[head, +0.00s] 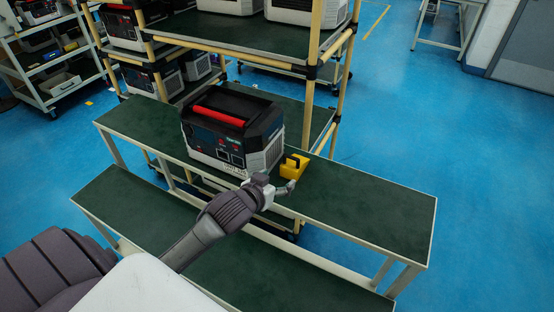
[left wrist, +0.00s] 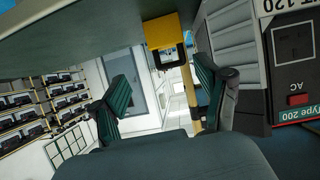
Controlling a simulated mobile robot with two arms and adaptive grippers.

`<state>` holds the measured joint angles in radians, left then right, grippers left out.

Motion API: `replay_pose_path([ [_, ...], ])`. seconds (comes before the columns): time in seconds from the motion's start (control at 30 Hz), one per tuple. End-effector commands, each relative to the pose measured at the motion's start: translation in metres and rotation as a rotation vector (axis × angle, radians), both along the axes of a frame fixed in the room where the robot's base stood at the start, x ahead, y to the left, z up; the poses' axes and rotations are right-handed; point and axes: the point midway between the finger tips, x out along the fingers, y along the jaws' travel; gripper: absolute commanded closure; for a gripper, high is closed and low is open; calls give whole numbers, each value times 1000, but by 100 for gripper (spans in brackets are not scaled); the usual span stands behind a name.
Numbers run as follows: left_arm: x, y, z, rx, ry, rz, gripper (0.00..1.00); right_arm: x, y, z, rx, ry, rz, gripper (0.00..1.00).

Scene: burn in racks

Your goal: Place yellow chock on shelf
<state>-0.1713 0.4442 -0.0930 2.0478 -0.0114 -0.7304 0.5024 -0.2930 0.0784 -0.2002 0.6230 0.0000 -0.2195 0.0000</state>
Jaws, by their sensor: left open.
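The yellow chock (head: 294,166) sits on the green top of the bench (head: 375,212), just right of the black and grey power unit (head: 232,130) with a red handle. In the left wrist view, which appears upside down, the chock (left wrist: 166,32) shows beyond the fingers and between them, with a dark opening in it. My left gripper (head: 283,190) is in front of the chock, on the near side. Its fingers (left wrist: 166,92) are spread apart with nothing between them. My right gripper is not in view.
A yellow-tubed rack (head: 308,105) with green shelves stands right behind the bench; units sit on its upper shelf. A lower green bench level (head: 130,203) runs in front. The bench top right of the chock is clear. A grey cart (head: 62,85) stands at the left.

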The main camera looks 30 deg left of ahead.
Motion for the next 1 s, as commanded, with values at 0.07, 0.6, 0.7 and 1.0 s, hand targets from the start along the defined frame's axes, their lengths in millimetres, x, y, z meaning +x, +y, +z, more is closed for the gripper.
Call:
replay_pose_path([
  [0.07,-9,1,2,14,-28,8,25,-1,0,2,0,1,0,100],
  [0.6,62,7,-27,26,-44,11,25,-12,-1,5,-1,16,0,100],
  [0.7,67,7,-29,26,-44,11,25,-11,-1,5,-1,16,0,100],
  [1.0,103,9,-42,25,-42,11,25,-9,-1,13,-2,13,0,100],
])
